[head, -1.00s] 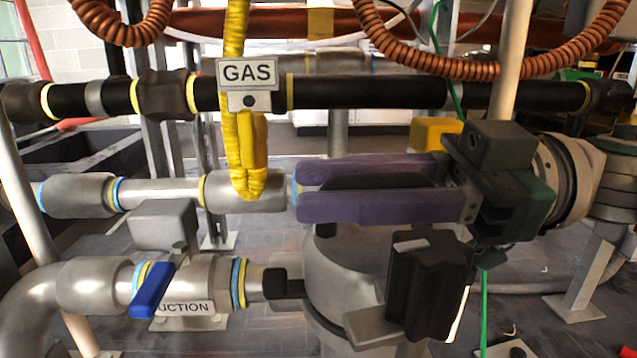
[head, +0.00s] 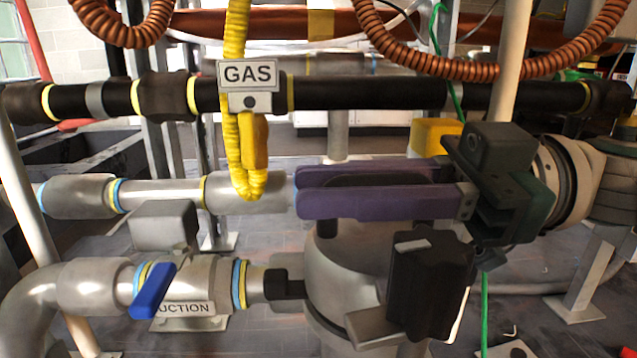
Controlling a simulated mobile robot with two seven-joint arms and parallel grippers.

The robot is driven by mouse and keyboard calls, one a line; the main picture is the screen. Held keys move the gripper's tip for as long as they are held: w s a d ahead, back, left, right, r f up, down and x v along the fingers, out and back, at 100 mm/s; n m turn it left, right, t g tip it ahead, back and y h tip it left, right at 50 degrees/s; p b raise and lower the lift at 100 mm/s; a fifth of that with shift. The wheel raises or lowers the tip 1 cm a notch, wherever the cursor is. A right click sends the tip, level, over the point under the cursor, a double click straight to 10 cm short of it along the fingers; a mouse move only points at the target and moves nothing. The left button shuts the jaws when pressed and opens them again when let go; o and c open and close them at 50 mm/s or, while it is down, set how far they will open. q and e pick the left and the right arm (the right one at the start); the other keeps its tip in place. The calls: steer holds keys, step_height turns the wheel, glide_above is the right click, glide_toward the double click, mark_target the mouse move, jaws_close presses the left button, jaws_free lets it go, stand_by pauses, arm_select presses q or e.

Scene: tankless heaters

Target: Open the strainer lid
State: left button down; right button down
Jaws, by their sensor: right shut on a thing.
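The strainer is the grey metal cylinder (head: 345,265) at lower centre, with a black clamp (head: 284,284) on its left and a large black knob (head: 430,285) on its right front. My right gripper (head: 325,188) comes in from the right, its two long purple fingers level above the strainer. They are shut on a dark rounded part (head: 372,181), which looks like the top of the strainer lid. The fingers hide most of this part and the strainer's upper rim, so I cannot tell whether the lid is raised. My left gripper is not in view.
A black gas pipe (head: 370,92) with a GAS sign (head: 249,74) and hanging yellow cord (head: 232,160) runs behind. A blue-handled valve (head: 153,291) sits on the suction pipe at left. Orange coiled hoses (head: 480,72) hang above. A pale post (head: 509,65) stands behind my gripper.

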stand_by(0.5)
steer(key=shift+w+r+m+p, duration=0.2)
steer(key=shift+r+m+p, duration=0.3)
steer(key=shift+p, duration=0.65)
steer(key=shift+f, duration=0.35)
steer(key=shift+w+r+m+p, duration=0.5)
steer(key=shift+r+m+p, duration=0.2)
steer(key=shift+p, duration=0.2)
steer(key=shift+w+r+m+p, duration=0.1)
steer(key=shift+w+m+p, duration=0.25)
steer(key=shift+m, duration=0.15)
steer(key=shift+w+m, duration=0.9)
steer(key=shift+m, duration=0.3)
